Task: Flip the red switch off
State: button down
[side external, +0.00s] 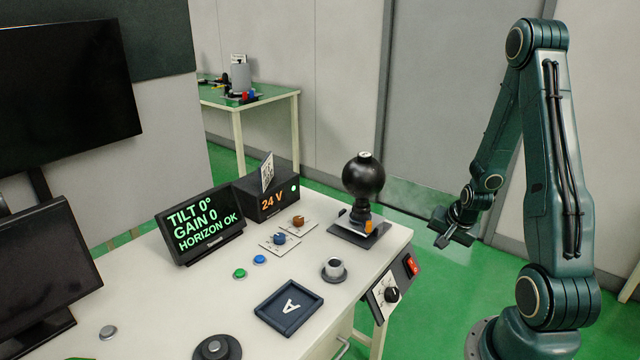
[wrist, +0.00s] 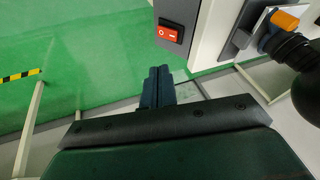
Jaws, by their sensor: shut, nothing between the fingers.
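The red rocker switch (side external: 411,266) sits in a dark box on the end face of the white table, near its right corner. In the wrist view the red switch (wrist: 170,32) shows near the top, with white marks on its face. My gripper (side external: 440,240) is off the table's right end, apart from the switch and above it in the side view. In the wrist view my gripper's fingers (wrist: 158,71) are together and empty, just below the switch box in the picture. I cannot tell which way the rocker is tilted.
A knob panel (side external: 385,295) is beside the switch box on the table edge. A black ball on a stand (side external: 363,176) with an orange part is near the table's right end. A display (side external: 201,222) reads TILT 0°, GAIN 0, HORIZON OK. Green floor beyond the table end is clear.

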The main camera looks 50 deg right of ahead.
aim_at(413, 266)
jog(key=shift+s+d+f+m, duration=0.35)
jog(key=shift+s+f, duration=0.2)
jog(key=shift+f, duration=0.15)
jog(key=shift+s+d+f+m, duration=0.35)
jog(key=shift+s+f, duration=0.2)
jog(key=shift+f, duration=0.15)
jog(key=shift+f, duration=0.15)
jog(key=w+x, duration=0.2)
jog(key=x, duration=1.1)
jog(key=shift+a+r, duration=0.2)
jog(key=shift+a, duration=0.1)
